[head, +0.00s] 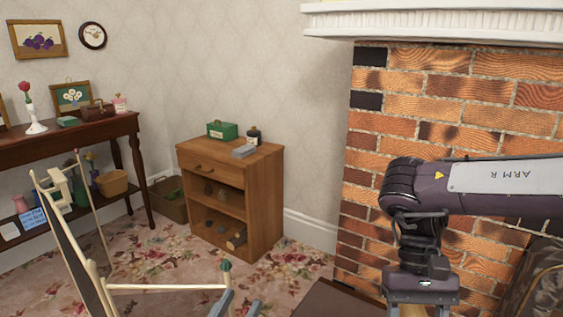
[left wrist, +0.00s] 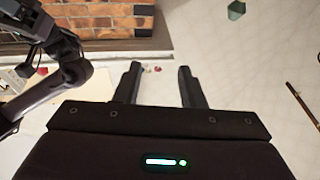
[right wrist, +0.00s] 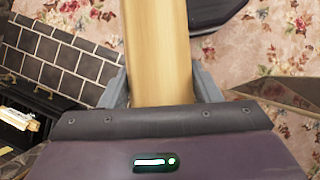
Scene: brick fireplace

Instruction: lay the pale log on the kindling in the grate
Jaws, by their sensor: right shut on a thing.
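The pale log (right wrist: 158,50) is a long, straight, light-wood piece. It lies between the fingers of my right gripper (right wrist: 161,88), which is shut on it. In the head view the right gripper's fingertips are below the picture edge, in front of the brick fireplace. Pale sticks that look like kindling (right wrist: 18,118) show at the left edge of the right wrist view, at a dark grate (right wrist: 28,97), apart from the log.
Dark hearth tiles (right wrist: 62,60) lie left of the log in the right wrist view. The brick fireplace wall (head: 450,115) stands at the right. A wooden cabinet (head: 262,195) and a side table (head: 115,128) stand along the wall. Flowered carpet (head: 165,262) lies before them.

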